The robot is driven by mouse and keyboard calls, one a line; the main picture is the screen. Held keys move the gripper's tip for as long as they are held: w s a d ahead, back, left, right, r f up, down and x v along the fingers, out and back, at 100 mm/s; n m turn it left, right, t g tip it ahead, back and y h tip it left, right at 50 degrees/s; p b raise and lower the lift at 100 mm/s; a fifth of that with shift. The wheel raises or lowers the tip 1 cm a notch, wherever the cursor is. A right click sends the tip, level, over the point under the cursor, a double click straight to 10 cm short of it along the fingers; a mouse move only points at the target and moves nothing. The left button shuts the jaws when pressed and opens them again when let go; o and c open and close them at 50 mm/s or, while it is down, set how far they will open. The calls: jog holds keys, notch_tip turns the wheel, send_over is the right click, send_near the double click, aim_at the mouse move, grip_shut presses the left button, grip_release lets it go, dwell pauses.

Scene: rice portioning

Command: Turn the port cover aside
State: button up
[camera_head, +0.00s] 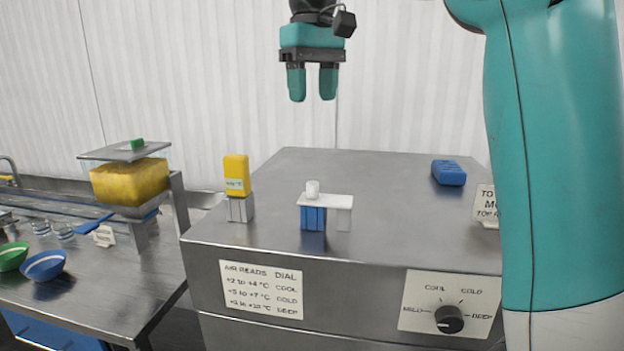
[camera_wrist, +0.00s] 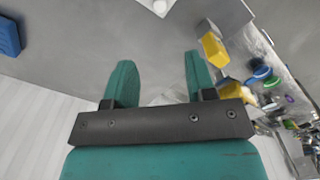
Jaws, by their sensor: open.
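A white flat plate with a small white knob (camera_head: 325,200), which looks like the port cover, lies over a blue upright block (camera_head: 313,218) on the steel box top. My gripper (camera_head: 312,95) hangs high above the box, fingers pointing down, open and empty. It is well above the plate and apart from it. In the wrist view my two teal fingers (camera_wrist: 160,70) are spread with nothing between them. A white piece (camera_wrist: 160,5) at the top edge there is cut off, perhaps the knob.
A yellow thermometer (camera_head: 236,175) in a grey holder stands left of the plate. A blue block (camera_head: 448,173) lies at the back right. The steel box top (camera_head: 390,190) is otherwise mostly clear. A dial (camera_head: 449,319) is on the front. Bowls (camera_head: 43,266) stand on the left counter.

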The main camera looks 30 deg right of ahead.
aim_at(313, 183)
notch_tip(313, 183, down, 17)
jog(key=shift+f+p, duration=0.1)
jog(key=shift+p, duration=0.45)
grip_shut()
